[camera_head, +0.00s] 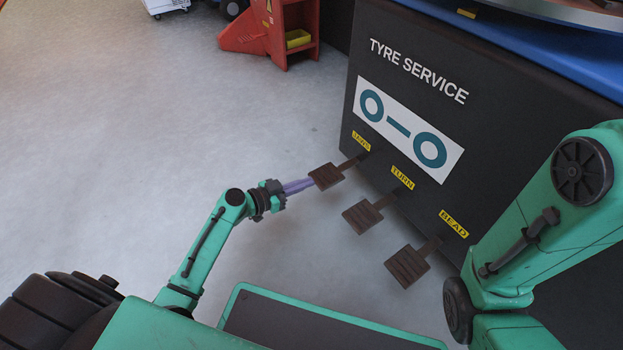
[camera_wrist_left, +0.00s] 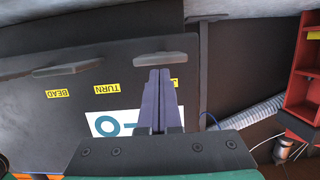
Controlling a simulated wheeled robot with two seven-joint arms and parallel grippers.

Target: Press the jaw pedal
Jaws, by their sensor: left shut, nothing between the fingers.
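The jaw pedal (camera_head: 327,176) is a dark brown ridged plate on a short arm coming out of the black tyre service cabinet (camera_head: 480,110), below the yellow JAWS label (camera_head: 361,141). My left gripper (camera_head: 310,182) is shut and empty, its purple fingers pointing at the pedal's left edge. In the left wrist view the closed fingertips (camera_wrist_left: 160,72) lie just below the jaw pedal (camera_wrist_left: 160,58) in the picture. I cannot tell whether they touch it. The JAWS label is mostly hidden behind the fingers there. My right gripper is out of view; only its arm shows.
The turn pedal (camera_head: 362,216) and the bead pedal (camera_head: 407,267) stick out of the same cabinet, nearer to me. A red stand (camera_head: 285,35) with a yellow bin is at the back. The grey floor (camera_head: 150,120) left of the pedals is clear.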

